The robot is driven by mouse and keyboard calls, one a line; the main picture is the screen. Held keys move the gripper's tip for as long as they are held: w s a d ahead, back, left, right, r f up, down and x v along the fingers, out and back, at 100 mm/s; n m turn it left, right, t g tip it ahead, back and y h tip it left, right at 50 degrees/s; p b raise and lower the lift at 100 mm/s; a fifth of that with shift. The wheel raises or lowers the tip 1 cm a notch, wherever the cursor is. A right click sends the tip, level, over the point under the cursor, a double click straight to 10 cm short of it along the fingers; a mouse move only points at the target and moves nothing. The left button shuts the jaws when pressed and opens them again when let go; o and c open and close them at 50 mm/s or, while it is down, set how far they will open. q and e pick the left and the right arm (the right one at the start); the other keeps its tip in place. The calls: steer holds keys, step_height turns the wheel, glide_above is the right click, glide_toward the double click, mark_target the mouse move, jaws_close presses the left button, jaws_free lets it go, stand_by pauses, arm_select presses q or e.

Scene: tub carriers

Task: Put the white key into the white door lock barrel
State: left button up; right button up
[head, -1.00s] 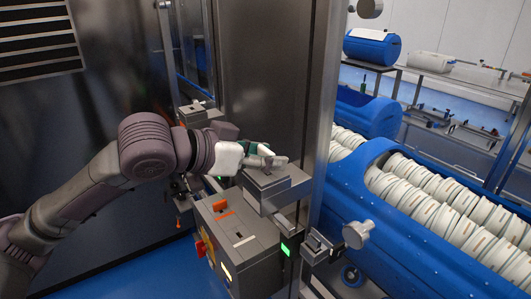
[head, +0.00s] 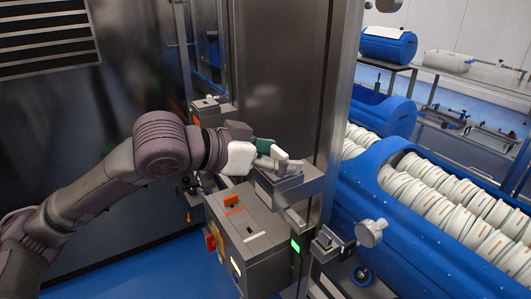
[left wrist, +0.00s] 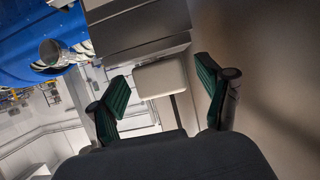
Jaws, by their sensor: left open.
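My left gripper (head: 284,162) is at the top of a grey box (head: 297,188) mounted by the door post. Its green-padded fingers are open in the left wrist view (left wrist: 162,92). A pale, rounded block (left wrist: 159,78) shows between and beyond the fingertips, against a grey housing (left wrist: 135,30), with a gap on each side. It may be the head of the white key; its shaft is not visible. I cannot make out the white door lock barrel in either view. My right gripper is not in view.
A grey control box (head: 246,233) with orange and red switches stands just below the gripper. A metal door post (head: 343,100) and a round knob (head: 371,233) are to the right. Blue tubs (head: 365,205) holding white ring-shaped parts fill the right side.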

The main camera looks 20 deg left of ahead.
arm_select(q)
steer(key=v, duration=1.2)
steer(key=shift+f, duration=0.1)
